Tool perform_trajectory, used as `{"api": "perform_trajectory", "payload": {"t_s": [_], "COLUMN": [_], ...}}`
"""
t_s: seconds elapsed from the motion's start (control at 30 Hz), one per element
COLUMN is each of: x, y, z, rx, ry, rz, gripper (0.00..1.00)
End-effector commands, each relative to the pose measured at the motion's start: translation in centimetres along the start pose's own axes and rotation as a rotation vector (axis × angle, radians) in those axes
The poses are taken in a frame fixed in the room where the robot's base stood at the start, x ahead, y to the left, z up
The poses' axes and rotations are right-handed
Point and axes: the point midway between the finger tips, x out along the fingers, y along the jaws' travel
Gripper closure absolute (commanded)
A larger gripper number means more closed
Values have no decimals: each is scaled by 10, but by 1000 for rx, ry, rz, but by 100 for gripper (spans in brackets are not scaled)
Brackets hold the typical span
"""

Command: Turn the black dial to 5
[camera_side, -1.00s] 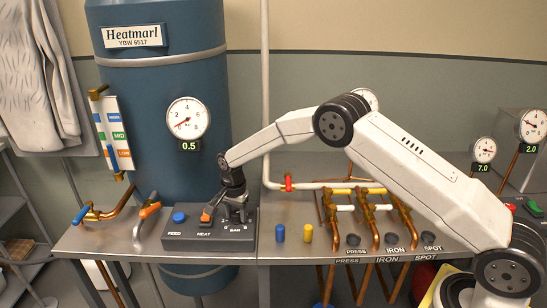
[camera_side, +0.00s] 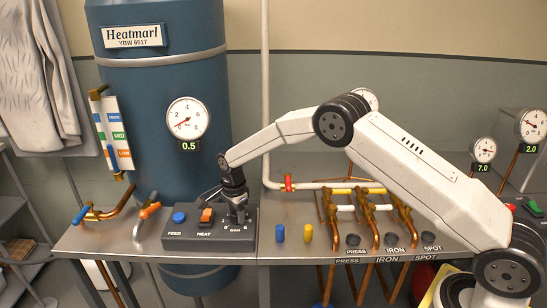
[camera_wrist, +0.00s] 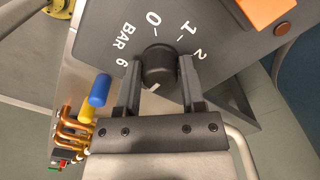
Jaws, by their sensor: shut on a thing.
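The black dial (camera_wrist: 160,68) sits on the dark control panel (camera_wrist: 110,18), with white marks 0, 1, 2, 6 and BAR showing around it. My gripper (camera_wrist: 158,72) is shut on the dial, one finger on each side. The dial's white pointer mark is at its lower edge in the wrist view, facing my gripper's body. The scale marks between 2 and 6 are hidden under my gripper, so I cannot tell which number it points to. In the side view my gripper (camera_side: 237,213) reaches down over the panel's right part and hides the dial.
The panel also holds a blue FEED button (camera_side: 179,217) and an orange HEAT switch (camera_side: 206,216), close left of my gripper. The tank gauge (camera_side: 188,118) reads 0.5. Blue (camera_side: 280,233) and yellow (camera_side: 308,233) pegs and copper pipes stand to the right.

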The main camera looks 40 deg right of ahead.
Motion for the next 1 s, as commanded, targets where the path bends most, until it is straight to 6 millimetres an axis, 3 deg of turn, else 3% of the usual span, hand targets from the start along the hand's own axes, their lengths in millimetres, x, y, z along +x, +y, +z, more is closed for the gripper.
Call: {"api": "perform_trajectory", "payload": {"t_s": [0.07,0.1,0.2,0.67,1.0], "x": [-1,-1,-1,-5,-41], "y": [0,0,0,0,-1], "z": [0,0,0,0,0], "rx": [-1,-1,-1,-1,-1], "ry": [0,0,0,0,0], "rz": [-1,-1,-1,-1,-3], "gripper": [100,46,14,14,14]}}
